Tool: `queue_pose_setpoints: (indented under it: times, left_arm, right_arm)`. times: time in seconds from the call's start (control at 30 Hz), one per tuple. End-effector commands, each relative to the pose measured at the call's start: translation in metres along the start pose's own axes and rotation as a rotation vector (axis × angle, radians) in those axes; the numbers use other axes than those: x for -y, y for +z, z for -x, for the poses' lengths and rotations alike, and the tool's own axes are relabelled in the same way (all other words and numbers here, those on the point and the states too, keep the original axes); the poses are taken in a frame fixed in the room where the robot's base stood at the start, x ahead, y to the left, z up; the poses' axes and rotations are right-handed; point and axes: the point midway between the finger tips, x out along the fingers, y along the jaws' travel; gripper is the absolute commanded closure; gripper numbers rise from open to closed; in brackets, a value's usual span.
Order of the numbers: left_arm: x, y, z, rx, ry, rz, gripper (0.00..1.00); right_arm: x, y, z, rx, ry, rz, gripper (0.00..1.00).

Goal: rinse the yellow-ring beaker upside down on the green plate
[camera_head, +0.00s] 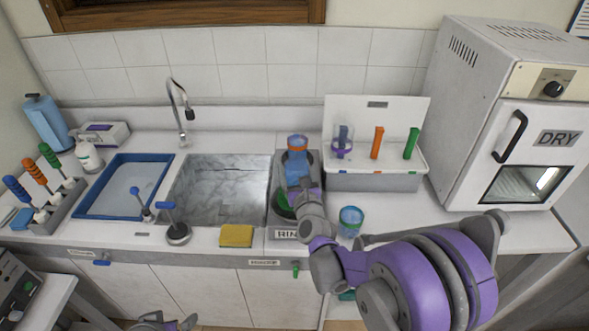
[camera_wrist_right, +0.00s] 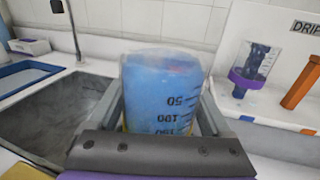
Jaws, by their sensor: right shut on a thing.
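My right gripper (camera_head: 297,178) is shut on a blue-tinted clear beaker (camera_head: 297,162), over the rinse station. In the right wrist view the beaker (camera_wrist_right: 160,90) stands between the two fingers, its scale numbers upside down, so it is inverted.
The sink (camera_head: 225,190) is left of the rinse station. A drying rack (camera_head: 375,181) behind right holds a purple-ringed beaker (camera_head: 343,143) and colored pegs. Another beaker (camera_head: 350,222) stands on the counter near my right arm. A dryer (camera_head: 520,110) stands far right.

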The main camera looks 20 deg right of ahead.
Motion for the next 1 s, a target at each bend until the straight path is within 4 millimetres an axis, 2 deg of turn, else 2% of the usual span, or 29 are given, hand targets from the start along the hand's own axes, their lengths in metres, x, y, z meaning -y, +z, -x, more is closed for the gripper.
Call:
queue_pose_setpoints:
  times: [1.0]
  left_arm:
    - [0.000, 0.000, 0.000, 0.000, 0.000, 0.000, 0.00]
  right_arm:
    - [0.000, -0.017, 0.000, 0.000, 0.000, 0.000, 0.73]
